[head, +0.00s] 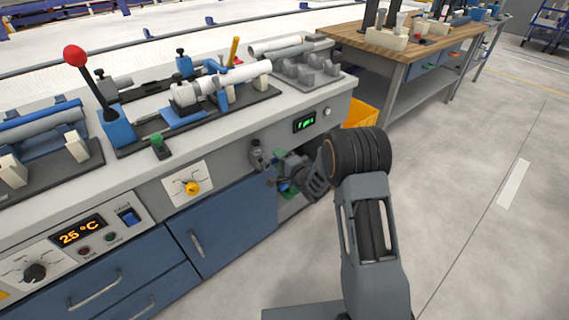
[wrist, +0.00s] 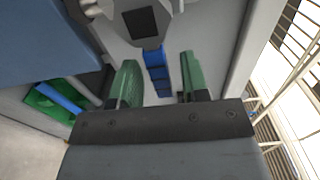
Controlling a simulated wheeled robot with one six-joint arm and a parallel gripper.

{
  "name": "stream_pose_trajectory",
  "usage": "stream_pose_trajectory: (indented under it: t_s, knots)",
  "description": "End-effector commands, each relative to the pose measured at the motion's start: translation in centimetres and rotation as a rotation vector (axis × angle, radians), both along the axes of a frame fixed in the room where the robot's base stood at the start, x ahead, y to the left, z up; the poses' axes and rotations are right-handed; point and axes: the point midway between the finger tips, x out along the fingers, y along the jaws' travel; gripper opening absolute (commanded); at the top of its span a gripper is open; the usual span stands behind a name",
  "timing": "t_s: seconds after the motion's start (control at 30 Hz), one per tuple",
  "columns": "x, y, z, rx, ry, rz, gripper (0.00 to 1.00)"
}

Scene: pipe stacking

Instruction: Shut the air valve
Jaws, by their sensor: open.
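What looks like the air valve is a grey fitting (head: 258,155) on the bench's front panel, below the green display. In the wrist view a blue lever (wrist: 157,72) extends from a body with a dark square face. My gripper (head: 278,172) is in front of the panel, right beside the fitting. In the wrist view my gripper (wrist: 160,80) is open, its green fingers on either side of the lever, with visible gaps. Whether the fingers reach lever depth is unclear. My arm and gripper hide much of the valve in the head view.
A yellow knob (head: 192,187) on a white plate is left of the valve. Blue cabinet doors (head: 225,228) are below. A green item (wrist: 50,98) lies at left in the wrist view. An orange bin (head: 360,113) stands behind my arm. Open floor (head: 480,220) lies right.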

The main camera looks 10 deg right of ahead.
Motion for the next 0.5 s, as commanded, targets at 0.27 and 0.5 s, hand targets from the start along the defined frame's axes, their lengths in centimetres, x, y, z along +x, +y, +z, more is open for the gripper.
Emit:
stream_pose_trajectory:
  t_s: [0.27,0.5]
  knots:
    - [-3.6,-2.4,0.2,0.0,0.002,-0.002,0.41]
    - [-7.7,-5.0,0.1,0.001,0.002,-0.002,0.41]
